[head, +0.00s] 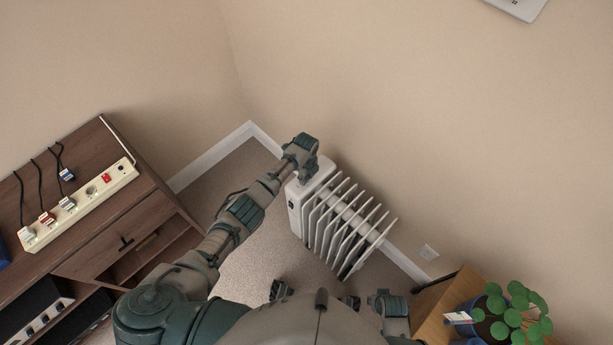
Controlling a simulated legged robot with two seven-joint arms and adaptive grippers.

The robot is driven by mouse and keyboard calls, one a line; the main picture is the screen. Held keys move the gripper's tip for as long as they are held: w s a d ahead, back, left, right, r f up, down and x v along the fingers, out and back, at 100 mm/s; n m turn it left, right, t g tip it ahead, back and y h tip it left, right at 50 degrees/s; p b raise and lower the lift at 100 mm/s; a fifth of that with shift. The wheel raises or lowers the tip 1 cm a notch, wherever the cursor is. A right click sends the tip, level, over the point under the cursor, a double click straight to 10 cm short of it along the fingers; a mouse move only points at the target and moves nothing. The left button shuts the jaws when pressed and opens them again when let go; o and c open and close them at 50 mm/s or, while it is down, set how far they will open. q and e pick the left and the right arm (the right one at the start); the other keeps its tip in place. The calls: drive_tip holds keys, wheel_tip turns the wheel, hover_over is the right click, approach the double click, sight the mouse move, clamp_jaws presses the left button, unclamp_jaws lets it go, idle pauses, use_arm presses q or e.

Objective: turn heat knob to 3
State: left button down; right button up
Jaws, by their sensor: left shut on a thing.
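A white oil-fin heater (329,210) stands on the carpet near the wall corner, with its control end toward the left. My left arm reaches over to it, and my left gripper (306,166) is at the top of the control end. The gripper is shut on the heat knob, which it hides from this view. The knob's setting and number marks cannot be read. A small dark switch shows on the side of the control end.
A wooden cabinet (115,240) stands at the left with a power strip (84,205) and plugged cords on top. A wooden stand (436,300) with a potted plant (512,312) is at the lower right. Carpet is clear left of the heater.

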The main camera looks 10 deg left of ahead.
use_arm(q)
drive_tip(key=shift+w+a+m, duration=0.15)
drive_tip(key=shift+m, duration=0.25)
drive_tip(key=c, duration=0.8)
unclamp_jaws()
drive_tip(key=shift+c, duration=0.2)
drive_tip(key=shift+r, duration=0.15)
wheel_tip(320, 180, up, 12)
drive_tip(key=shift+f, duration=0.2)
